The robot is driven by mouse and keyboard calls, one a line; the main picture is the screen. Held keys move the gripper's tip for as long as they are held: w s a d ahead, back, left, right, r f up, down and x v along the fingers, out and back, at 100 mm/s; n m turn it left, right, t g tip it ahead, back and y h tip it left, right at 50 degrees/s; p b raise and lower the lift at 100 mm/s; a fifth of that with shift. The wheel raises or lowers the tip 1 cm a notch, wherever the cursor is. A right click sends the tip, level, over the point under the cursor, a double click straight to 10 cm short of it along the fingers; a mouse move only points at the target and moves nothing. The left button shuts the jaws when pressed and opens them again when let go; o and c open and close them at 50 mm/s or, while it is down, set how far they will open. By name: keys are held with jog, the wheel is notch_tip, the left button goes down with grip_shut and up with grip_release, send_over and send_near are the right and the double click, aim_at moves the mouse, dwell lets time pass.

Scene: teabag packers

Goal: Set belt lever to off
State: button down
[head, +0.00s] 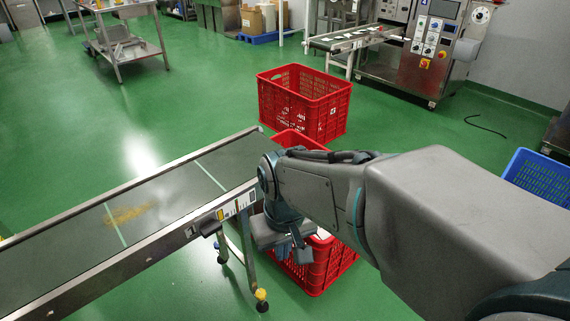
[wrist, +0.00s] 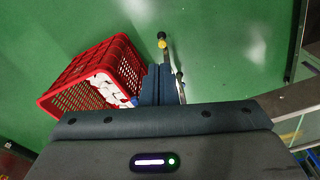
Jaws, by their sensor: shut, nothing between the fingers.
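The conveyor belt (head: 160,203) runs from the lower left to the middle of the head view. On its near side rail is a strip of labels with a dark, lever-like part (head: 210,227); its setting is too small to read. My gripper (head: 298,252) hangs to the right of this strip, beyond the belt's end and above a red crate, apart from the lever. In the wrist view my gripper's fingers (wrist: 158,68) are together and empty, pointing toward the floor.
A red crate (head: 318,275) with white packets, also in the wrist view (wrist: 122,55), stands under my gripper. Another red crate (head: 345,105) stands behind. A belt leg (head: 247,262) is close by. A blue crate (head: 540,175) is at right. Green floor is free at left.

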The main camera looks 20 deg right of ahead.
jog(key=w+d+f+m+g+y, duration=0.2)
jog(key=w+d+f+m+y, duration=0.1)
jog(key=w+f+m+y, duration=1)
jog(key=w+d+f+m+t+h, duration=0.1)
jog(key=d+f+m+t+h, duration=0.1)
jog(key=d+f+m+t, duration=0.85)
jog(key=w+d+f+m+t+h, duration=0.1)
jog(key=d+f+m+t+h, duration=0.2)
jog(key=d+f+m+t, duration=0.75)
jog(key=w+a+r+n+t, duration=0.1)
jog(key=w+a+r, duration=0.3)
jog(key=r, duration=0.3)
jog(key=w+a+r+n+t, duration=0.1)
jog(key=w+a+r, duration=0.3)
jog(key=r, duration=0.4)
jog(key=shift+w+r+t, duration=0.15)
jog(key=shift+w+t, duration=0.1)
jog(key=shift+t, duration=0.45)
